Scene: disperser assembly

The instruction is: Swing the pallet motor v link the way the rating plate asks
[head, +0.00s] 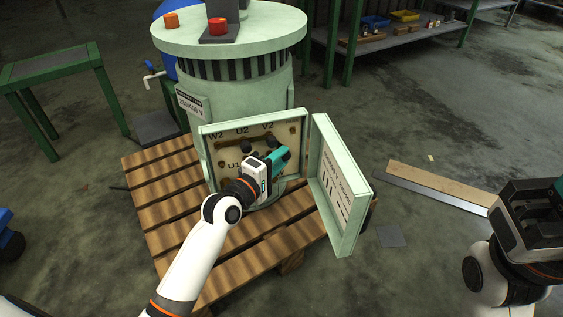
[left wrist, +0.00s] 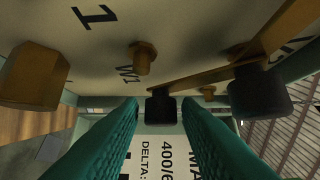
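The motor (head: 235,95) stands on a wooden pallet (head: 170,205), its terminal box (head: 205,155) open. A rating plate (head: 190,104) on its body appears to read 230/400 V. The box holds brass posts (left wrist: 142,57), labels including W2, U2 and V2, and black knobs. My left gripper (head: 284,158) reaches into the box. In the left wrist view its teal fingers (left wrist: 160,112) straddle a black knob (left wrist: 160,103) with slight gaps. A brass link (left wrist: 200,78) runs from that knob to a second knob (left wrist: 258,92). My right gripper (head: 535,205) is at the right edge, fingers unclear.
The box's open lid (head: 340,185) stands right of my left gripper and bears a printed diagram. A green table (head: 55,65) is at left, and a shelf (head: 405,38) with bins is at the back. Planks (head: 440,185) lie on otherwise fairly clear floor at right.

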